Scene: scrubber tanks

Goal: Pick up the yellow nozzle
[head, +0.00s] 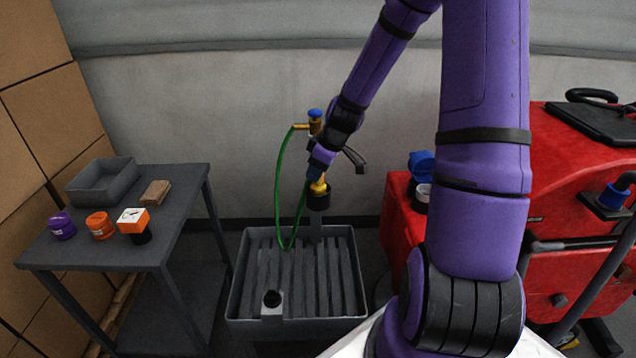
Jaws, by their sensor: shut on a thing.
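The yellow nozzle (318,187) is in the middle of the head view, above the grey slatted basin. A black part sits just below the yellow, at or around its lower end. The green hose (277,185) hangs in a loop from the brass tap (302,127) and rises again toward the nozzle. My gripper (316,176) reaches down from above and is shut on the nozzle's upper part. The fingers are small and partly hidden by my wrist. I cannot tell whether the nozzle is clear of the black part.
The grey basin (237,290) stands on the floor below. A grey table (180,215) at left bears a grey tray (101,187), a brown block, purple and orange lids, and an orange-and-white device. A red machine (565,210) with an opened blue cap stands at right, partly behind my arm.

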